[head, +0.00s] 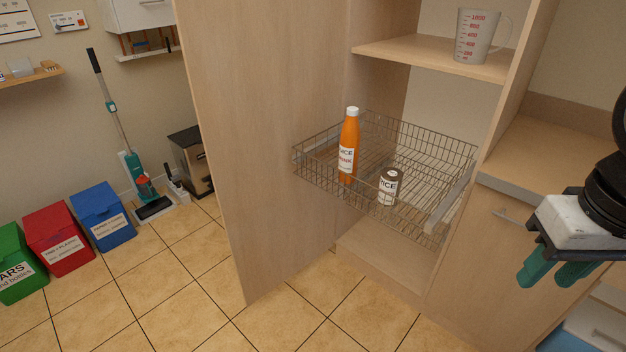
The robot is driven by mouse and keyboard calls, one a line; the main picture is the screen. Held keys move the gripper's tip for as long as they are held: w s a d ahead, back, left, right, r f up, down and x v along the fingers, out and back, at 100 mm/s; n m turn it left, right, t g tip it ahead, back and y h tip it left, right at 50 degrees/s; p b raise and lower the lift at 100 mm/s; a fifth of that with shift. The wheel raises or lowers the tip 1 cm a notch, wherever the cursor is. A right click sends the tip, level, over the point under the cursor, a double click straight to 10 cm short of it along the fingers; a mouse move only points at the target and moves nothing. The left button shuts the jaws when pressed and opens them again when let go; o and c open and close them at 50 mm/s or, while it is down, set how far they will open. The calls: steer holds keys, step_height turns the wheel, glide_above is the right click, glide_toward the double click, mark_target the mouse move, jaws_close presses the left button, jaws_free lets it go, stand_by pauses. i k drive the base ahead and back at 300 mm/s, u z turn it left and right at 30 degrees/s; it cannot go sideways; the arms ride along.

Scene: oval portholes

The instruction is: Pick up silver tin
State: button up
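A small round container (388,187) with a dark brown top and a white label stands upright in a pulled-out wire basket (440,150). Its label reads partly "ICE". I cannot tell whether it is the silver tin; no plainly silver tin shows. My gripper (548,279) is at the far right, outside the basket and in front of the lower cabinet. Its two teal fingers point down with a gap between them, and nothing shows between them.
An orange bottle (349,146) stands left of the small container. An open cabinet door (265,150) borders the basket's left. A measuring jug (476,37) stands on the shelf (430,58) above. A counter (545,150) lies right. Tiled floor (210,290) is clear in front.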

mark_target(391, 177)
steer(key=u, duration=0.65)
steer(key=i, duration=0.9)
steer(key=u, duration=0.3)
